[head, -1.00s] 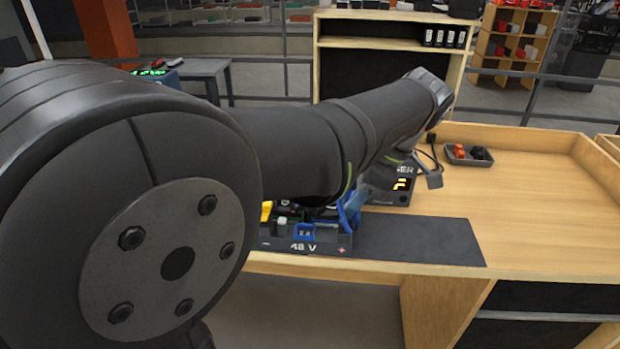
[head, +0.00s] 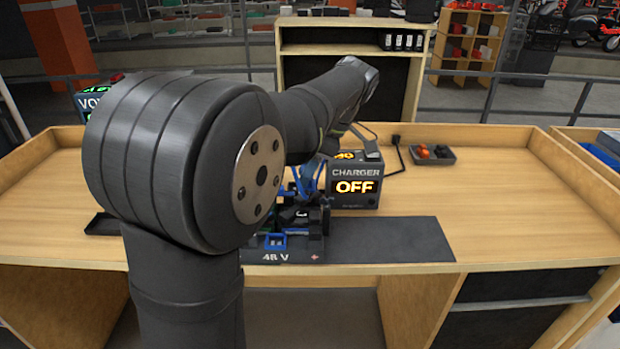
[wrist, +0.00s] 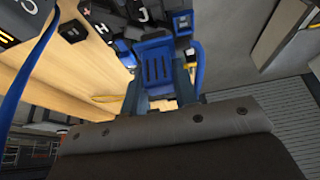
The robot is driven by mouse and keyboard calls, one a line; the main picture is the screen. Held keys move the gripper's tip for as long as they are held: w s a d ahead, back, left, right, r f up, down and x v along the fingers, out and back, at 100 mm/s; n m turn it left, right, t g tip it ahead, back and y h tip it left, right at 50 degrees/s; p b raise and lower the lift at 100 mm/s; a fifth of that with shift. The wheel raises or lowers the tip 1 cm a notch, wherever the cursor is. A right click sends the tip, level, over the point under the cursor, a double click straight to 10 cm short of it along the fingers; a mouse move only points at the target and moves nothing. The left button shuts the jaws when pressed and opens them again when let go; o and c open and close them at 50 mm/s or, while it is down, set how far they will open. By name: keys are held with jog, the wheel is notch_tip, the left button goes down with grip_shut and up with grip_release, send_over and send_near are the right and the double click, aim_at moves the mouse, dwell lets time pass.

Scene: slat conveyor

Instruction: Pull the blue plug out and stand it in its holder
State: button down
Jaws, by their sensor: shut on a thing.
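The blue plug (wrist: 158,62) fills the middle of the wrist view, slotted side to the camera. My gripper (wrist: 160,92) is shut on it, a finger on each side. Black lettered blocks border its far end; I cannot tell whether it is still seated among them. In the head view my arm hides most of the gripper and plug, and blue cable loops (head: 310,178) show below the arm. A small blue frame (head: 275,241), possibly the holder, sits on the dark unit marked 48 V (head: 280,256).
The charger (head: 355,183) reads OFF, right of the dark unit. A grey tray (head: 446,158) with orange and black parts lies farther right. A dark mat (head: 400,240) runs along the front edge. The right of the wooden bench (head: 520,190) is clear. A blue cable (wrist: 28,65) crosses the wrist view's left.

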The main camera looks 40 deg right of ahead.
jog(key=w+d, duration=0.5)
jog(key=w, duration=0.3)
jog(key=w+d, duration=0.6)
jog(key=w, duration=0.3)
jog(key=shift+f, duration=0.2)
notch_tip(320, 180, up, 5)
jog(key=m+h, duration=0.2)
jog(key=m, duration=0.4)
jog(key=m+h, duration=0.2)
jog(key=m, duration=0.4)
jog(key=m+h, duration=0.2)
jog(key=m, duration=0.4)
jog(key=shift+h, duration=0.4)
dwell(0.3)
jog(key=shift+s, duration=0.1)
